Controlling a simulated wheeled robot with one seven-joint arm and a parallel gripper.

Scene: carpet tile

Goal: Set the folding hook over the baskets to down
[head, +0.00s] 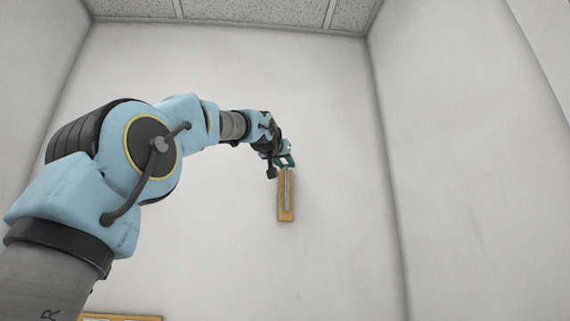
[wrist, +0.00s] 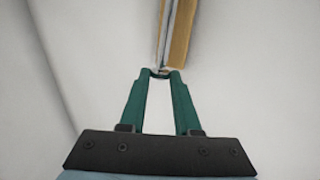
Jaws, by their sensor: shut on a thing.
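The folding hook shows in the head view as a narrow wooden plate (head: 287,213) on the back wall, with a slim grey metal bar (head: 288,188) lengthwise in front of it. The plate also shows in the wrist view (wrist: 180,40), with the bar (wrist: 165,30) along its left side. My gripper (head: 286,163) is at the upper end of the plate. In the wrist view, my gripper's green fingers (wrist: 160,73) meet at the near end of the bar and are shut on it. The fingers partly hide the bar's end. No baskets can be made out.
A wooden edge (head: 120,318) shows at the bottom left of the head view, mostly cut off. Plain walls stand at the back, left and right, with a tiled ceiling (head: 245,12) above. The wall around the plate is bare.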

